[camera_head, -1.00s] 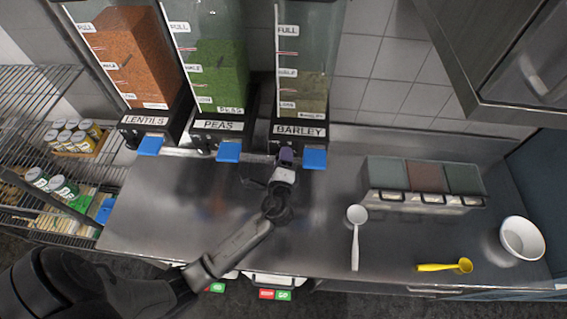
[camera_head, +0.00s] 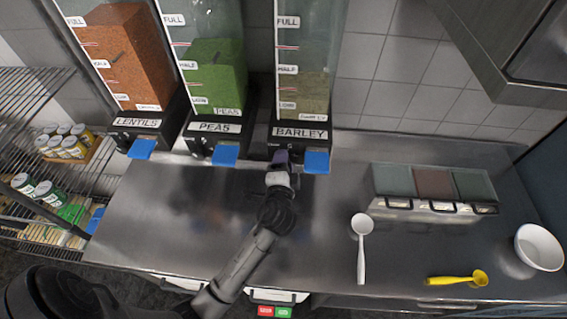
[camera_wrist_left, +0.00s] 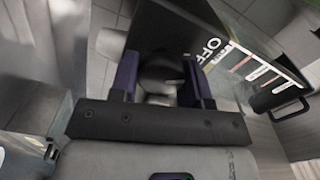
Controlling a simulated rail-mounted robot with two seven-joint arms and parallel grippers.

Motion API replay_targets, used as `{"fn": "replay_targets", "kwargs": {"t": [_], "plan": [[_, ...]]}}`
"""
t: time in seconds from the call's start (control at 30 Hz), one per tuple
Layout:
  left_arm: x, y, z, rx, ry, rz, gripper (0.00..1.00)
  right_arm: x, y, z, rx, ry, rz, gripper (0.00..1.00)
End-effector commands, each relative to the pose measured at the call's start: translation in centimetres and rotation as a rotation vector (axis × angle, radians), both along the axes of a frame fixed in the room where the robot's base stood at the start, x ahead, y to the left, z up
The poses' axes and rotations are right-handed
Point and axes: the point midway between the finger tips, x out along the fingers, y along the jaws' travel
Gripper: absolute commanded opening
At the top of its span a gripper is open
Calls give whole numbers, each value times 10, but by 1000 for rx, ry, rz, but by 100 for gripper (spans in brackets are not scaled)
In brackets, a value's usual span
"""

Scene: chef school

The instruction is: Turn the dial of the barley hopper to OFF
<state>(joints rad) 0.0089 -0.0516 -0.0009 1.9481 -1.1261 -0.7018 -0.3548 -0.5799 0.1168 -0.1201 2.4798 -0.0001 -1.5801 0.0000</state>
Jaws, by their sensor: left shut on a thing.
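The barley hopper (camera_head: 301,95) is a clear bin with pale grain and a BARLEY label, above a dark base at the back of the steel counter. My left gripper (camera_head: 281,158) is at the base, left of its blue lever (camera_head: 316,161). In the left wrist view, the fingers of my left gripper (camera_wrist_left: 160,84) lie on both sides of a dark round dial (camera_wrist_left: 160,68) and are shut on it. The word OFF shows on the dark panel to its right. The gripper hides the dial in the head view. My right gripper is not in view.
The peas hopper (camera_head: 217,80) and lentils hopper (camera_head: 130,65) stand to the left, each with a blue lever. A container with three compartments (camera_head: 432,208), a white ladle (camera_head: 361,250), a yellow scoop (camera_head: 455,280) and a white bowl (camera_head: 540,248) are on the right.

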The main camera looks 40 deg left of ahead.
Motion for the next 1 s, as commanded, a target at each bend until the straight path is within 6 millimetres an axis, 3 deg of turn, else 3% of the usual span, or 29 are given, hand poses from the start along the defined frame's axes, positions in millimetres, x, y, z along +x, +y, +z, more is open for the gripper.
{"fn": "replay_targets", "kwargs": {"t": [0.43, 0.47, 0.7, 1.0], "plan": [[0, 0, 0, -11, -7, 0, 20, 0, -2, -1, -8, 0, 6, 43], [0, 0, 0, -11, -7, 0, 45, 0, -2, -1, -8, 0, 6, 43], [0, 0, 0, -9, -6, 0, 68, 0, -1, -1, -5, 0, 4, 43], [-3, -2, -1, -9, -5, 0, 69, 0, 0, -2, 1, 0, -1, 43]]}}
